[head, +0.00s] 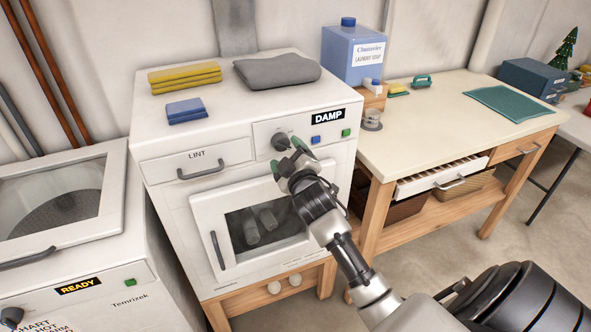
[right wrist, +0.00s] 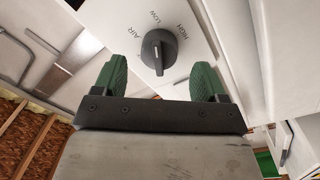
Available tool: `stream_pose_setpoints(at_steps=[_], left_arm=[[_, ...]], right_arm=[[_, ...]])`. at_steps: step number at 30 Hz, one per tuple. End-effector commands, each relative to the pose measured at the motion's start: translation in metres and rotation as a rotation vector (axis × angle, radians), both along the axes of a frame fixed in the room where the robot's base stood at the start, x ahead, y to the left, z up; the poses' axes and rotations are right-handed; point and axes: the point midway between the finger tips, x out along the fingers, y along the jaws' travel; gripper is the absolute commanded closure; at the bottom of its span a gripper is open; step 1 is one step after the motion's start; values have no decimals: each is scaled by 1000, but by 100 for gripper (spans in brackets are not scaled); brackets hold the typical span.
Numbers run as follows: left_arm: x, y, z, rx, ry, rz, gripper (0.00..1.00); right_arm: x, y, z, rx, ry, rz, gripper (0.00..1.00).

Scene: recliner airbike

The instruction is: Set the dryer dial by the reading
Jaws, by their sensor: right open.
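The white dryer (head: 185,215) stands at centre left, and its display (head: 328,115) reads "DAMP". Its dark dial (head: 280,141) is on the front panel beside the display. In the right wrist view the dial (right wrist: 158,50) is ringed by the words AIR, LOW and HIGH. Its grip bar runs roughly up and down in that picture, toward LOW; the exact setting is hard to tell. My right gripper (head: 297,158) is open in front of the panel. Its green fingers (right wrist: 160,80) are spread, with the dial beyond them and nothing between the tips. My left gripper is out of view.
A washer (head: 65,265) showing "READY" stands at left, with a partly cut-off chart (head: 42,325) on its front. Folded cloths (head: 185,77) lie on the dryer. A LINT drawer (head: 200,163) is left of the dial. A table (head: 430,130) with a drawer stands at right.

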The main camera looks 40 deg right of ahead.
Motion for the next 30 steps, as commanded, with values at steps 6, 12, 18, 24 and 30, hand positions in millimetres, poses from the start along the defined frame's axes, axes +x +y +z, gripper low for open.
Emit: stream_pose_setpoints(at_steps=[6, 12, 18, 24, 30], left_arm=[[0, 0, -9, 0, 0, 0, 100], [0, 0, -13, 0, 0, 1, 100], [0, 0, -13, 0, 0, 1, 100], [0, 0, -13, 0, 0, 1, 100], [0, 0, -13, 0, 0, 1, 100]], right_arm=[[-44, 12, -5, 0, 1, 1, 28], [-67, 18, -6, 0, 1, 0, 28], [-71, 19, -5, 1, 0, -1, 28], [-71, 19, -4, 1, 0, -1, 28], [-71, 19, -5, 1, 1, 0, 28]])
